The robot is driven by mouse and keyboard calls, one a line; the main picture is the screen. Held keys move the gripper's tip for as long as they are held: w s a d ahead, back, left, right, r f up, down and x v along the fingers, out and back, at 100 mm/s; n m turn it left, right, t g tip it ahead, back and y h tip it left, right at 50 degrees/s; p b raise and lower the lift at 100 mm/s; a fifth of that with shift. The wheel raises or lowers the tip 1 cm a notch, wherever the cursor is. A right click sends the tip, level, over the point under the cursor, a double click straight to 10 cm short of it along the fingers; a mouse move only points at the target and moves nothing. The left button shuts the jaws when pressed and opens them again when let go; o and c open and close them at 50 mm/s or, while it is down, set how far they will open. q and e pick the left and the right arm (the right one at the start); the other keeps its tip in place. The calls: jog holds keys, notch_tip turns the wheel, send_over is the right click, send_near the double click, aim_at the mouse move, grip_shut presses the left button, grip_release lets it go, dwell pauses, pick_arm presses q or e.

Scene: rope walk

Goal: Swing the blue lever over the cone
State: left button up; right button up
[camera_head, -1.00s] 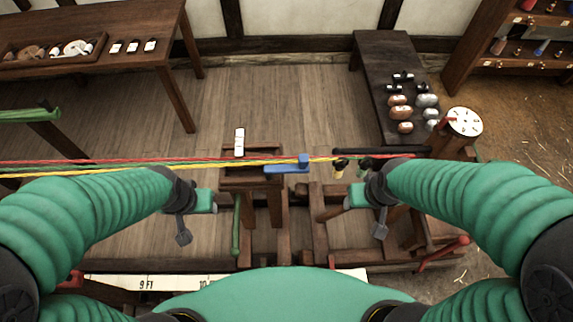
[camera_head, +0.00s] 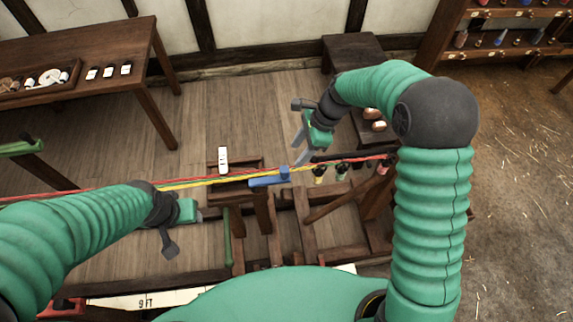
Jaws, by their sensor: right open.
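The blue lever (camera_head: 268,181) lies roughly level beside the stretched ropes, with an upright blue knob at its right end. Red and yellow ropes (camera_head: 205,182) run past it. I cannot pick out the cone clearly. My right gripper (camera_head: 303,154) is open, pointing down just above and right of the lever's knob; I see no contact. My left gripper (camera_head: 180,226) is lower left of the lever, away from it; whether its jaws are open cannot be made out.
A wooden stand (camera_head: 262,215) is below the lever. A dark bar (camera_head: 345,158) with small coloured pieces hanging is at the right. A white block (camera_head: 223,158) stands behind the ropes. A table (camera_head: 130,55) is at the back left, a dark bench (camera_head: 350,48) behind my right arm.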

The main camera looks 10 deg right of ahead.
aim_at(285, 168)
jog(key=p+x, duration=0.1)
jog(key=x, duration=0.3)
jog(key=p+x, duration=0.1)
jog(key=x, duration=0.4)
jog(key=shift+w+f, duration=0.15)
jog(key=shift+w, duration=0.1)
jog(key=shift+s+a+f, duration=0.15)
jog(key=shift+f, duration=0.15)
grip_shut()
dwell(0.6)
